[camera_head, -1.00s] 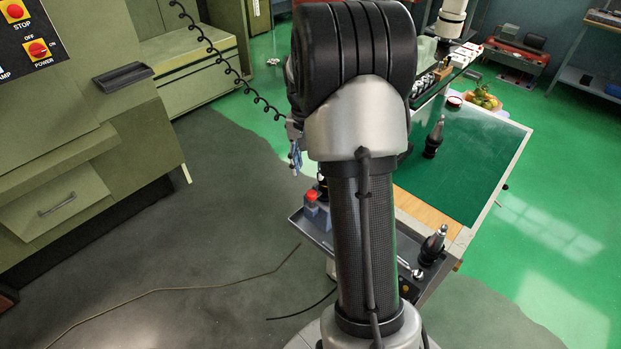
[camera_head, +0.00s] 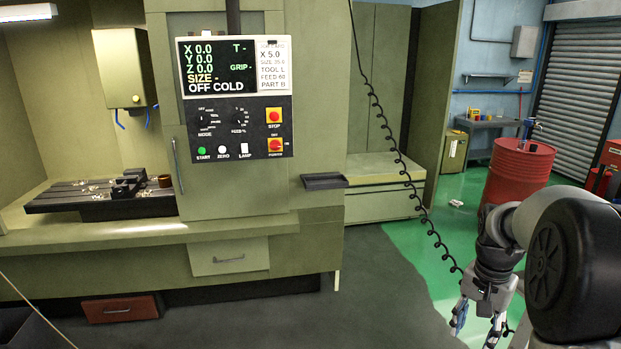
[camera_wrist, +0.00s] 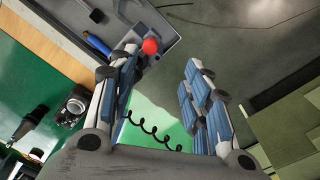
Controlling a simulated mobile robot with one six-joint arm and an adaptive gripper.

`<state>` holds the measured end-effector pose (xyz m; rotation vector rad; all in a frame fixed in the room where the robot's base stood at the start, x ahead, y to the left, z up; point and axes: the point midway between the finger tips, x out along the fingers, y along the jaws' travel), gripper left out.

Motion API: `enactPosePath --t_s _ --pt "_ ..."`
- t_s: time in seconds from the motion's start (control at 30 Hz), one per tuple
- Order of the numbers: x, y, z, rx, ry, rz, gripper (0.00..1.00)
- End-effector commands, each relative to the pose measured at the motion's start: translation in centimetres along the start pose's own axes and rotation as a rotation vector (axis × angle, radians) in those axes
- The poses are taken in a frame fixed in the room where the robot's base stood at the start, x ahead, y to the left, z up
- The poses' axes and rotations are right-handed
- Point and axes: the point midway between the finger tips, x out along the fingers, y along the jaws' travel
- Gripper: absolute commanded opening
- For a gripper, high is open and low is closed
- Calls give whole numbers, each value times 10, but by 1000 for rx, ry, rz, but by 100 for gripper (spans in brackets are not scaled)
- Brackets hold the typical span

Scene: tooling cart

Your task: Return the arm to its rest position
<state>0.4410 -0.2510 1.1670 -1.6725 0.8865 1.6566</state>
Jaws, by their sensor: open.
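My gripper (camera_head: 478,322) hangs at the lower right of the head view, fingers pointing down. In the wrist view my gripper (camera_wrist: 162,65) has its two blue-padded fingers apart. I see nothing held between them. A red round knob (camera_wrist: 150,46) shows just beyond the left finger's tip; I cannot tell its distance. My arm fills the lower right corner of the head view.
A green milling machine with a control panel (camera_head: 235,100) fills the left. A black coiled cord (camera_head: 395,140) hangs near my gripper. A red drum (camera_head: 517,170) stands behind my arm. The wrist view shows a grey tray (camera_wrist: 178,25) and a green-topped cart (camera_wrist: 30,90). Grey floor is clear ahead.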

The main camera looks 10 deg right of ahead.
Motion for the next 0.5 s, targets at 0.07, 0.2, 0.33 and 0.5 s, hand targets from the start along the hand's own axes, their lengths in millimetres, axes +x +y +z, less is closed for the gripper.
enactPosePath --t_s 0.07,0.2,0.33,0.5 --pt "-26 -13 30 -86 39 -22 44" --pt "-62 -26 94 -262 105 -62 44" --pt "-82 -27 155 -424 168 -102 44" --pt "-88 -14 230 -634 251 -156 44"
